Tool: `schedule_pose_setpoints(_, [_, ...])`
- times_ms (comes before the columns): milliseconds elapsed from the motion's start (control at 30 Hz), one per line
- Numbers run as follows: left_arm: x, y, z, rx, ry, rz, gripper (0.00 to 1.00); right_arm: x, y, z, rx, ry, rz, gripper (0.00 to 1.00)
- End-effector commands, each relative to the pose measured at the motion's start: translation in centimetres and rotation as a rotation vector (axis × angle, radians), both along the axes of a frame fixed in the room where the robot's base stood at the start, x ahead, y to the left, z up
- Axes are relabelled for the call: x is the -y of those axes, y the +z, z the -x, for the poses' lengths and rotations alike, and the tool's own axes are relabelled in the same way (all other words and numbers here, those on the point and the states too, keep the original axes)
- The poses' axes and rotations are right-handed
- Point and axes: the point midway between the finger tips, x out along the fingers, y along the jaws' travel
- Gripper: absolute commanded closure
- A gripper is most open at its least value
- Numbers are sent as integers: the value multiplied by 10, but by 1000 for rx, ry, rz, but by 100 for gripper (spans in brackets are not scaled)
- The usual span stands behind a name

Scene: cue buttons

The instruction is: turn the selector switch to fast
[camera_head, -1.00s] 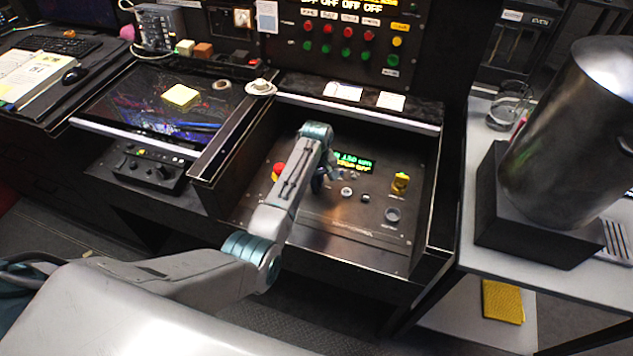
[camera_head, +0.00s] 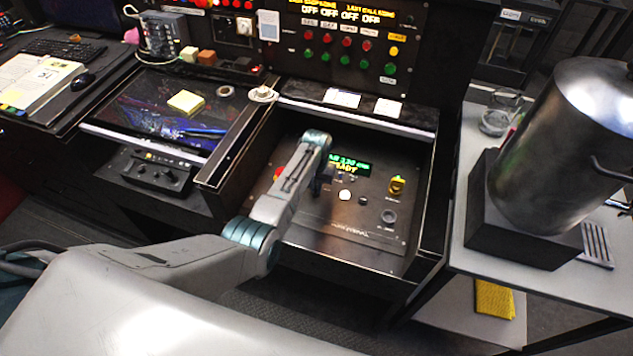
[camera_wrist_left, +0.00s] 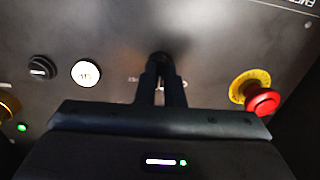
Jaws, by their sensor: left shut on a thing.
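My left gripper (camera_head: 320,188) reaches down onto a dark sloping control panel (camera_head: 300,225). In the left wrist view its two dark fingers (camera_wrist_left: 161,75) are shut on a small dark knob (camera_wrist_left: 161,57), which I take to be the selector switch. The fingers cover most of the knob, so its pointing direction and its labels cannot be read. A green and yellow display (camera_head: 350,166) behind the gripper is partly hidden; its lower line looks like READY. My right gripper is not in view.
A red stop button (camera_wrist_left: 262,101) stands beside the gripper. On the other side are a lit white button (camera_wrist_left: 86,73), a black knob (camera_wrist_left: 41,67) and a yellow switch (camera_head: 396,186). A large metal pot (camera_head: 565,135) stands on the right-hand table.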

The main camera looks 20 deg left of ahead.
Motion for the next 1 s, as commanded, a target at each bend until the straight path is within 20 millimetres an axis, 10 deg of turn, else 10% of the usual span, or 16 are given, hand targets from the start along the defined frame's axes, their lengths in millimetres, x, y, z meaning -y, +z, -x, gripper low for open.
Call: schedule_pose_setpoints(1000, [0,1,-1,2,-781,-1,100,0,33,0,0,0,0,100])
